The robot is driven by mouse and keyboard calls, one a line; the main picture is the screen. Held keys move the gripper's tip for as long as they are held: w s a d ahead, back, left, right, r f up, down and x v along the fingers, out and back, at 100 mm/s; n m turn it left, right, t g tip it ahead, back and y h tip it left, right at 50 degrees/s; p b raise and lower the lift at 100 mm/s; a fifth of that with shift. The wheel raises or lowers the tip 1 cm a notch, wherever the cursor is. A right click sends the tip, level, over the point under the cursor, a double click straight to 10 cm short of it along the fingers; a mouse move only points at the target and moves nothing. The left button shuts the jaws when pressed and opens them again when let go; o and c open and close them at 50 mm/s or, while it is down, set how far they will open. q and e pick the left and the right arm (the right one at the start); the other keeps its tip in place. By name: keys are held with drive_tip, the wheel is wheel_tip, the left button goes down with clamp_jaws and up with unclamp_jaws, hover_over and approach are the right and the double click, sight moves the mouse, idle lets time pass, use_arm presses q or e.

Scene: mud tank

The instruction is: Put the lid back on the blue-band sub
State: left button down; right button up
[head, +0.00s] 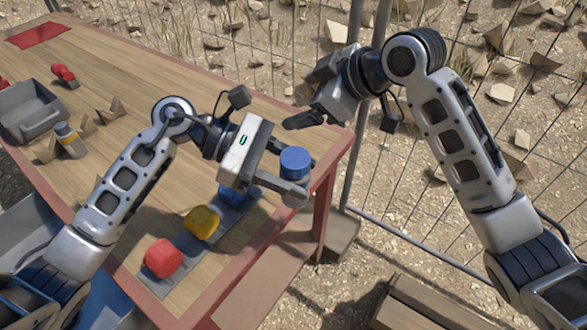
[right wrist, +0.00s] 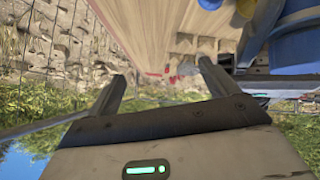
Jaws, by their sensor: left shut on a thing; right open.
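My left gripper (head: 292,180) is shut on a blue cylindrical piece (head: 295,162) near the table's right corner. A large blue shape (right wrist: 285,40) fills the upper right of the right wrist view, probably the same piece. My right gripper (head: 300,121) is open and empty, behind and above the left one; its spread fingers show in the right wrist view (right wrist: 162,85). A grey strip (head: 158,284) on the table bears a red round piece (head: 163,258) and a yellow one (head: 202,222). A blue patch (head: 236,195) at its far end is partly hidden by my left gripper.
A grey bin (head: 32,112) stands at the table's left. A grey-and-yellow cylindrical object (head: 70,140) lies near it among brown wedges. A small red object (head: 64,74) and a red mat (head: 38,36) lie farther back. A wire fence (head: 376,130) runs behind the table.

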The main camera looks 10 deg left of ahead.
use_arm(q)
drive_tip(key=shift+r, duration=0.1)
use_arm(e)
drive_tip(key=s+d+f+m+t+h, duration=0.15)
drive_tip(key=d+f+m, duration=0.25)
drive_tip(key=f, duration=0.5)
drive_tip(key=s+d+f+m+t, duration=0.25)
drive_tip(key=d+f+m, duration=0.2)
drive_tip(key=f, duration=0.45)
drive_tip(key=s+d+f+m+h, duration=0.1)
drive_tip(key=s+d+f, duration=0.2)
drive_tip(key=s, duration=0.3)
drive_tip(key=s+d+f+m+h, duration=0.2)
drive_tip(key=s+d+f, duration=0.2)
drive_tip(key=s, duration=0.2)
drive_tip(key=s+d+f+m+t+h, duration=0.1)
drive_tip(key=s+d+f+m, duration=0.1)
drive_tip(key=s+d+f, duration=0.2)
drive_tip(key=shift+s+f+h, duration=0.25)
drive_tip(key=shift+s+h, duration=0.1)
drive_tip(key=shift+s, duration=0.8)
use_arm(q)
drive_tip(key=s+a+r+n+t+y, duration=0.1)
drive_tip(key=a+n+t+y, duration=0.1)
drive_tip(key=a+n+t, duration=0.6)
drive_tip(key=a+t, duration=0.1)
drive_tip(key=a, duration=0.5)
drive_tip(key=shift+r+y, duration=0.3)
drive_tip(key=shift+r, duration=0.1)
